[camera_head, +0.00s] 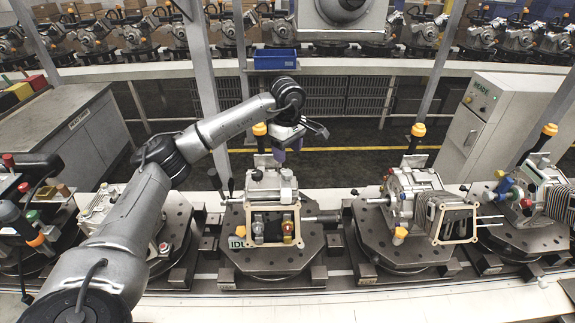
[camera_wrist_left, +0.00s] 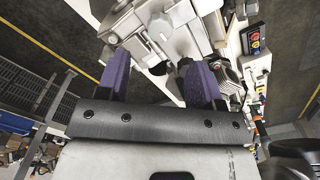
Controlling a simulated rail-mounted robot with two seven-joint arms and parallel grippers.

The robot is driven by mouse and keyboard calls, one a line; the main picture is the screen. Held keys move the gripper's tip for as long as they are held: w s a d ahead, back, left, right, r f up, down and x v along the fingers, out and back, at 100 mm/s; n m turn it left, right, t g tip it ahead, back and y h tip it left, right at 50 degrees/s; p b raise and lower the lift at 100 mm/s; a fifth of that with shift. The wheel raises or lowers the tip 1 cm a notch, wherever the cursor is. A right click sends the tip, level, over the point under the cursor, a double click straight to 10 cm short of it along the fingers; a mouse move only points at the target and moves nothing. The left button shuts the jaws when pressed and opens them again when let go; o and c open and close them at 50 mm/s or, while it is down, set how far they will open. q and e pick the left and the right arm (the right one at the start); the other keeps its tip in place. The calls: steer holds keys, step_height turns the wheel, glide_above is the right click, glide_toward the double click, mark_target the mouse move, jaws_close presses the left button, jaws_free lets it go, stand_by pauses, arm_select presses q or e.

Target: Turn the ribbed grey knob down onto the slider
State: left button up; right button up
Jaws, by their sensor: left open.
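My left gripper (camera_head: 288,147) is open and empty above the back of the middle grey fixture. Its two purple finger pads show apart in the left wrist view (camera_wrist_left: 158,78). Beyond them, the grey metal housing (camera_wrist_left: 168,28) of the fixture fills the upper middle, with small dark round parts (camera_wrist_left: 158,68) near the gap. In the head view the housing (camera_head: 270,185) stands upright on a round dark base. A small round grey part (camera_head: 257,175) sits on its top; I cannot tell whether it is the ribbed knob. I cannot make out the slider. My right gripper is not in view.
More fixtures stand in the row: one at the right (camera_head: 405,190) and one at the left (camera_head: 105,208), partly behind my left arm. Upright levers with orange knobs (camera_head: 418,130) rise behind the row. A blue bin (camera_head: 275,60) is on the back conveyor.

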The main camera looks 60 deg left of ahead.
arm_select(q)
step_height(320, 180, up, 6)
steer(key=shift+r+p, duration=0.2)
steer(key=shift+p, duration=0.1)
stand_by(0.7)
